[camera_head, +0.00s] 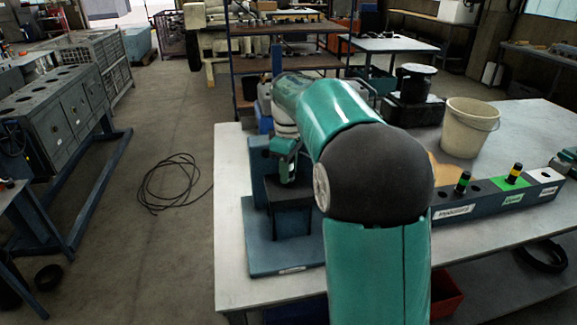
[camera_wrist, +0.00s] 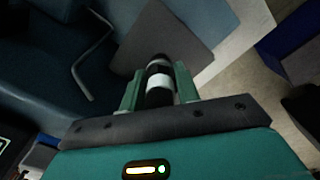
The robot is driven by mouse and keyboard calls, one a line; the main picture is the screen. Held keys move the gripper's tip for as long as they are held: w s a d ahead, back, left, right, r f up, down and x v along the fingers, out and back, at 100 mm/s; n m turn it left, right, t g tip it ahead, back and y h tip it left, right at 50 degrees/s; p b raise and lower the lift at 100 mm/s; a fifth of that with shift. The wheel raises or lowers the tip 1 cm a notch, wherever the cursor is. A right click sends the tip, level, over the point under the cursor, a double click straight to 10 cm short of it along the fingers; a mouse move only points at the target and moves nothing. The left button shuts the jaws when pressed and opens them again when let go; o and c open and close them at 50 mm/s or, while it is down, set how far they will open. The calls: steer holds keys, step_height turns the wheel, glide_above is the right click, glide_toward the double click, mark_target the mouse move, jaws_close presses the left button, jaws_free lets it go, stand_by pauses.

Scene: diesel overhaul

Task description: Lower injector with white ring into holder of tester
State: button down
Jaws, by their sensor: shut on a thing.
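The tester (camera_head: 262,245) is a blue stand with a flat base plate at the left end of the white table. A dark block (camera_head: 290,205) stands on it; it also shows as a dark grey surface in the wrist view (camera_wrist: 150,38). My gripper (camera_head: 286,172) is over this block. In the wrist view my gripper (camera_wrist: 158,92) is shut on the injector with white ring (camera_wrist: 159,84), a dark cylinder between the green fingers. The injector's far end points toward the grey block. The holder's opening is hidden, so I cannot tell whether the tip is inside it.
A blue rack (camera_head: 480,208) at the right holds a green-banded injector (camera_head: 462,183) and a yellow-banded injector (camera_head: 515,173). A cream bucket (camera_head: 470,127) and a dark round device (camera_head: 415,95) stand behind. A bent grey rod (camera_wrist: 85,68) is beside the block in the wrist view.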

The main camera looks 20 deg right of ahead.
steer(key=shift+f, duration=0.85)
steer(key=c, duration=0.6)
jaws_free()
steer(key=shift+o, duration=0.2)
steer(key=shift+r, duration=3.5)
